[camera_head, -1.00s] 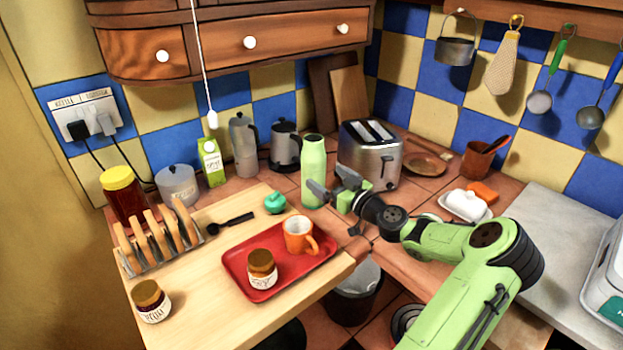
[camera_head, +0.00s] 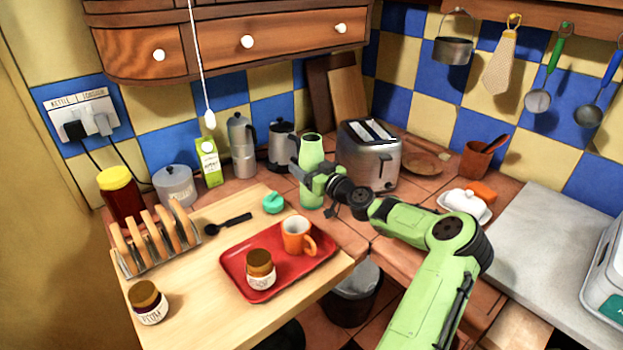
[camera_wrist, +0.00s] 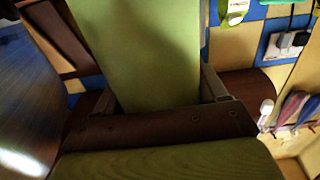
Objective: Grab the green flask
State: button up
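The green flask (camera_head: 312,152) stands upright on the tiled counter at the back, left of the toaster. My gripper (camera_head: 309,172) is at the flask, with its fingers open on either side of the body. In the wrist view the flask (camera_wrist: 140,45) fills the space between the two fingers (camera_wrist: 158,92). Little gap shows on either side, and whether the fingers touch it is not clear. The gripper hides part of the flask's middle in the head view.
A toaster (camera_head: 368,160) stands close on the right, with a moka pot (camera_head: 242,148) and a steel canister (camera_head: 282,147) behind left. A red tray (camera_head: 277,286) with an orange mug (camera_head: 297,235) and jar lies in front. A small teal pot (camera_head: 273,203) is near the flask.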

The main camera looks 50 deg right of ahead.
jog(key=shift+r, duration=0.1)
jog(key=c, duration=0.7)
